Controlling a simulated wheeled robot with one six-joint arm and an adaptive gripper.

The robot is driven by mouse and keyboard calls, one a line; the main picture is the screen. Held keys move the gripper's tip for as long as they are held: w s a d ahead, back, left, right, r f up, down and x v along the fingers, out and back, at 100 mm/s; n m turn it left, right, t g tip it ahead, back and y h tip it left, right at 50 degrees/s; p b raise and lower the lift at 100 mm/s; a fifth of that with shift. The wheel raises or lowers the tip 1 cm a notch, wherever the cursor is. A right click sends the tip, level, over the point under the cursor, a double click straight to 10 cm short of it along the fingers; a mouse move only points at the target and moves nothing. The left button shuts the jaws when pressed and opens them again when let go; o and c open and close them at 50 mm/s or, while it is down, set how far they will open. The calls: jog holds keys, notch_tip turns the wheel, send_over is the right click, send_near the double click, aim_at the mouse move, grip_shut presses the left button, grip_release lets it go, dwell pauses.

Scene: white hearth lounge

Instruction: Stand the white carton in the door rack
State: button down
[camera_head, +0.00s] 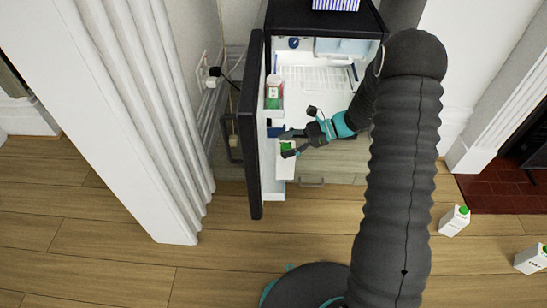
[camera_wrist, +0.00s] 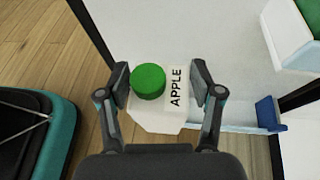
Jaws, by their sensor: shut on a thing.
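My gripper (camera_head: 289,145) is shut on a white carton with a green cap (camera_head: 287,163). In the wrist view the carton (camera_wrist: 158,118) sits between both fingertips, its "APPLE" label and green cap facing the camera. It looks upright or nearly so. The dark fridge door (camera_head: 250,120) stands open on the left, and the carton is at its inner side, by the lower part of the door rack (camera_head: 272,190). The fingers hide part of the carton. I cannot tell whether its base touches the rack.
A blue piece (camera_wrist: 268,112) is right of the carton. The fridge interior (camera_head: 315,95) is behind my gripper. The front floor is clear.

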jog(key=a+f, duration=0.4)
jog(key=f, duration=0.2)
jog(key=shift+w+f+b, duration=0.2)
jog(key=shift+w+b, duration=0.05)
jog(key=shift+b, duration=0.05)
jog(key=shift+f, duration=0.1)
jog(key=shift+c, duration=0.8)
grip_release()
